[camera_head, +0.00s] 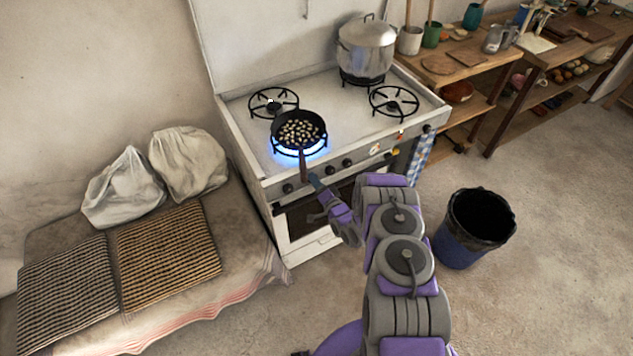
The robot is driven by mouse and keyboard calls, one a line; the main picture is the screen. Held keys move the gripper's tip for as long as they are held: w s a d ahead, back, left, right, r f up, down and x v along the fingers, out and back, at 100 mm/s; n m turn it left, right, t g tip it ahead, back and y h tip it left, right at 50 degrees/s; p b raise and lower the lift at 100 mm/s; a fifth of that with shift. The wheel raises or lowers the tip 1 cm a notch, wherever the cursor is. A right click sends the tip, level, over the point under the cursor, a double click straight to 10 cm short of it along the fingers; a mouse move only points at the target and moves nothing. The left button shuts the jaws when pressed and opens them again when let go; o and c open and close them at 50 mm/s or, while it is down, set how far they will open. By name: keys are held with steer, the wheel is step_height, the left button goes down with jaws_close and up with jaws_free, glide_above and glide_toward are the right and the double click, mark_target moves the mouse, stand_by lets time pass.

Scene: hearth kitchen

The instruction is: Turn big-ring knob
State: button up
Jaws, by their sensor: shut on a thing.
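The stove (345,100) is white with a grey front panel bearing a row of dark knobs, such as this knob (347,162). Blue flame (322,150) burns under the black pan (281,124) on the front left ring. The pan's brown handle (303,167) points toward the front panel. My gripper (314,180) is at the panel beside the handle's end. It is shut on what looks like a stove knob, mostly hidden by the fingers. I cannot read this knob's angle.
A lidded metal pot (366,48) stands on the back right ring. A dark bin (459,247) stands on the floor right of my arm. A bench (215,290) with striped cushions and pale sacks is at left. Wooden shelves (462,72) stand at right.

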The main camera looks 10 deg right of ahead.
steer(key=shift+s+a+f, duration=0.1)
steer(key=shift+s+f, duration=0.1)
steer(key=shift+f, duration=0.15)
steer(key=o, duration=1.1)
steer(key=shift+w+r, duration=0.15)
steer(key=shift+c, duration=0.2)
steer(key=p+v, duration=0.2)
steer(key=v, duration=1.5)
